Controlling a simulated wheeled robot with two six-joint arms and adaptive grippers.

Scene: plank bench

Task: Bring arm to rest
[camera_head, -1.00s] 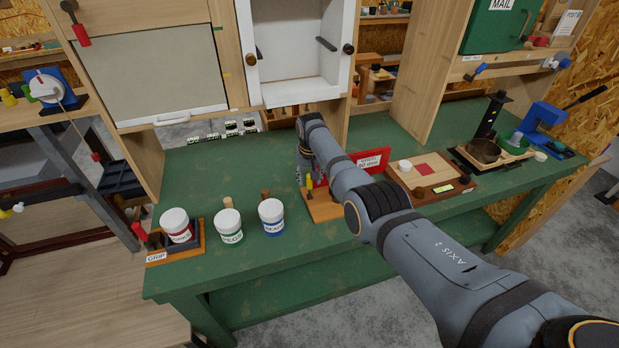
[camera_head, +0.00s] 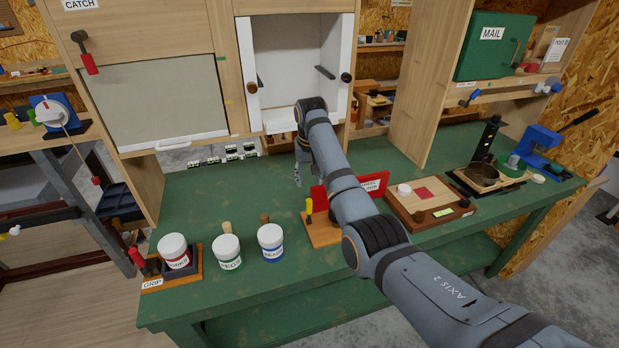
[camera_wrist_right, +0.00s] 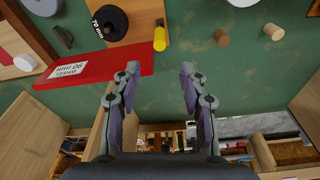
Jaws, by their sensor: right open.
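My right arm (camera_head: 372,232) reaches in from the lower right over the green bench (camera_head: 214,188). My right gripper (camera_head: 298,176) hangs above the bench in front of the white open cabinet, partly hidden by my own arm. In the right wrist view the right gripper (camera_wrist_right: 158,88) is open, with nothing between its fingers. The red sign plate (camera_wrist_right: 100,68) and the wooden base with a yellow peg (camera_wrist_right: 160,39) lie beyond the fingertips there. My left gripper is not in view.
Three white jars (camera_head: 271,241) stand at the bench's front left. A wooden board with a red square (camera_head: 433,192) lies to the right of my arm. The white cabinet (camera_head: 297,60) and the grey panel (camera_head: 156,103) rise behind. The bench between jars and cabinet is mostly clear.

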